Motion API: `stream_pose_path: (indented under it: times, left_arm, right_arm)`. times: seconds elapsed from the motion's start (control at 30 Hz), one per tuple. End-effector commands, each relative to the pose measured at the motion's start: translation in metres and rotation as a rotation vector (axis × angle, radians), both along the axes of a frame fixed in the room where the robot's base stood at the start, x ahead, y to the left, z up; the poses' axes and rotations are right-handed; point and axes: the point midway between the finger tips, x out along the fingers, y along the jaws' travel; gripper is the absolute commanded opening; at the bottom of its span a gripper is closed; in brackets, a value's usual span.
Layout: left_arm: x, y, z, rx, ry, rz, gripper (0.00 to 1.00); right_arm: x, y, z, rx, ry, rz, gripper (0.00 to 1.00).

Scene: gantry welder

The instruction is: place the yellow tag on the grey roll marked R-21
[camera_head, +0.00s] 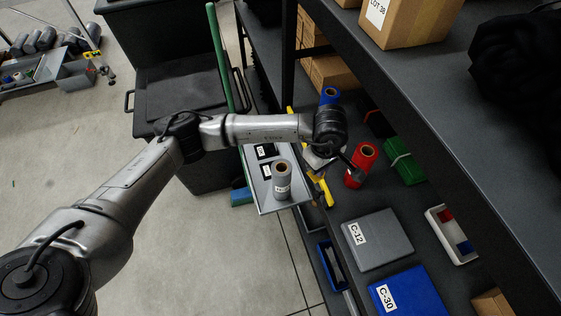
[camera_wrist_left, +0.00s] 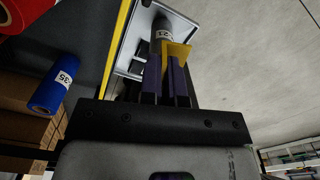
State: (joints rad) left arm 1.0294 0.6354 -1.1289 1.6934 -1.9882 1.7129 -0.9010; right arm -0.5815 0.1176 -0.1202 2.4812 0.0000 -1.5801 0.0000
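The grey roll (camera_head: 282,181) stands upright on a light grey tray (camera_head: 290,207). In the left wrist view the grey roll (camera_wrist_left: 163,30) lies just past the fingertips, and its label appears to end in 21. My left gripper (camera_wrist_left: 167,66) has the yellow tag (camera_wrist_left: 178,51) between its dark fingers and appears shut on it. The tag overlaps the lower part of the roll in that view; I cannot tell whether they touch. In the head view my left gripper (camera_head: 314,163) is right of the roll, and the tag cannot be made out. My right gripper is not in view.
A red roll (camera_head: 361,165) and a blue roll (camera_head: 330,95) stand near the left wrist. A long yellow bar (camera_head: 322,190) lies beside the tray. Black labelled items (camera_head: 265,151) share the tray. Grey (camera_head: 377,240) and blue (camera_head: 408,293) cases lie on the shelf.

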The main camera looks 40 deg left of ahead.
Motion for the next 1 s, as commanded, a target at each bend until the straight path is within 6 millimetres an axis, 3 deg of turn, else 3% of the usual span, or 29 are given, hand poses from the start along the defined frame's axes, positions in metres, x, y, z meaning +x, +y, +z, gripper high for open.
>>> stream_pose_path:
  times: [0.2, 0.6, 0.8, 1.0]
  left_arm:
    - [0.004, 0.039, -0.020, 0.000, 0.002, 0.109, 0.00]
    - [0.013, 0.116, -0.067, -0.001, 0.000, 0.110, 0.00]
    - [0.015, 0.135, -0.078, -0.002, -0.002, 0.107, 0.00]
    - [0.016, 0.139, -0.083, -0.002, -0.001, 0.106, 0.00]
  right_arm:
    - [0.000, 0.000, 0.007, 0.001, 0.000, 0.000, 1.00]
    - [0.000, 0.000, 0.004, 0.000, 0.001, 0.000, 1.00]
    - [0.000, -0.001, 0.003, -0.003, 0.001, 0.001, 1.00]
    - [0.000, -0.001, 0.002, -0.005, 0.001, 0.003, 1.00]
